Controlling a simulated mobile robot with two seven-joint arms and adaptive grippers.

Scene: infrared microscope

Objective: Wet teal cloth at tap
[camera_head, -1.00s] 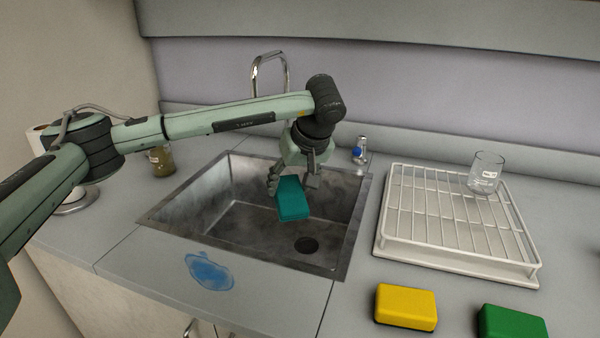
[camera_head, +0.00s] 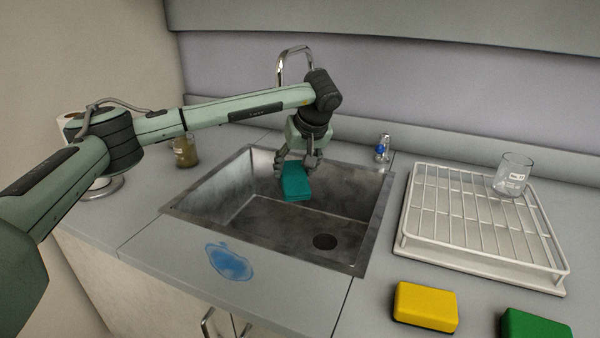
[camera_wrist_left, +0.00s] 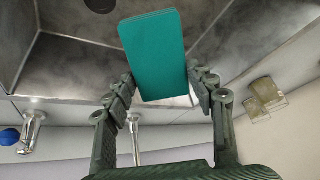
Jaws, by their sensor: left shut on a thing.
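The teal cloth (camera_head: 296,184) is a folded block held over the sink basin. My left gripper (camera_head: 297,164) is shut on its upper end and points down into the sink. In the left wrist view the teal cloth (camera_wrist_left: 156,52) sits between the two fingertips (camera_wrist_left: 163,88). The tap (camera_head: 296,62) is a curved metal spout behind the sink, partly hidden by my left arm. The sink (camera_head: 270,222) is a grey metal basin with a dark drain hole. No water stream shows. My right gripper is not in view.
A white wire rack (camera_head: 478,270) with a glass beaker (camera_head: 512,176) stands right of the sink. A yellow sponge (camera_head: 426,306) and a green sponge (camera_head: 535,325) lie in front. A blue spill (camera_head: 229,261) marks the front counter. A brown-filled jar (camera_head: 186,153) stands left.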

